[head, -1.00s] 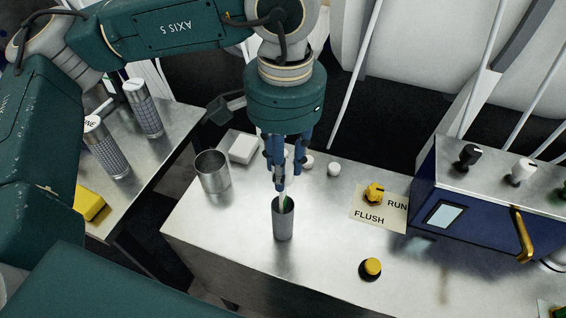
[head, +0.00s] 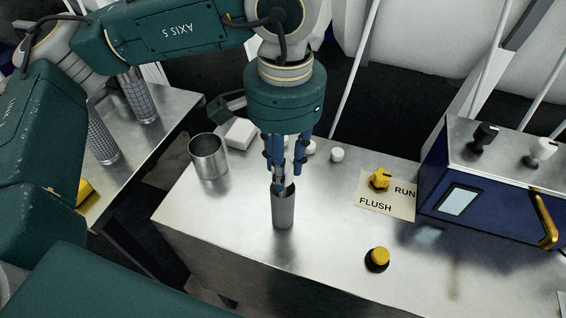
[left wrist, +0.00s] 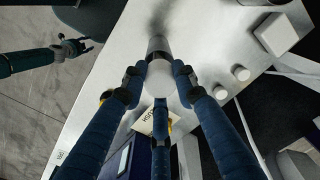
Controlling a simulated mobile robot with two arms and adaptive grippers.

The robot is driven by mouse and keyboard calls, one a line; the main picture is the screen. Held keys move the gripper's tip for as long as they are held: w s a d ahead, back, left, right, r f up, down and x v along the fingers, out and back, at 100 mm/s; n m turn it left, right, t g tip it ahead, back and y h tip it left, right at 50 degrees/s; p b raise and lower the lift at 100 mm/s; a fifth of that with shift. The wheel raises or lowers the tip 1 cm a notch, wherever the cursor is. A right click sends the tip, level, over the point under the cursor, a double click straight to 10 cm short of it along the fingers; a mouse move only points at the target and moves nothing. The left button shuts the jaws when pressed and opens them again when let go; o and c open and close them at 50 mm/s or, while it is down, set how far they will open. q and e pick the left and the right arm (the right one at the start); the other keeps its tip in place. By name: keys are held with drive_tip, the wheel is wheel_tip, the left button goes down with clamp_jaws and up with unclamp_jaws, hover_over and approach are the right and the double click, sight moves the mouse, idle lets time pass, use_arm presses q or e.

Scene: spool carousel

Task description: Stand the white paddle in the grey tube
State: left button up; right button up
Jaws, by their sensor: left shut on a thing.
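The grey tube (head: 283,210) stands upright on the metal bench in the head view. It also shows beyond my fingertips in the left wrist view (left wrist: 157,45). My left gripper (head: 285,178) points down directly over the tube, its fingertips close to the rim. It is shut on the white paddle (left wrist: 161,85), which shows pale between the fingers in the left wrist view. The paddle's lower end is hidden in the head view by the fingers and the tube, so its depth cannot be told. My right gripper (left wrist: 78,47) is far from the tube, its fingers spread and empty.
A wide metal cup (head: 208,157) and a white block (head: 240,133) stand behind left of the tube. A yellow knob (head: 380,178) on a FLUSH/RUN plate, a yellow button (head: 377,257) and a blue box (head: 462,195) are to the right. The bench's front is clear.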

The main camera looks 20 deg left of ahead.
use_arm(q)
drive_tip(key=shift+f, duration=0.35)
drive_tip(key=o, duration=1)
wheel_tip(320, 180, up, 12)
drive_tip(key=shift+s+d+r, duration=0.1)
drive_tip(key=shift+d, duration=0.05)
idle(0.3)
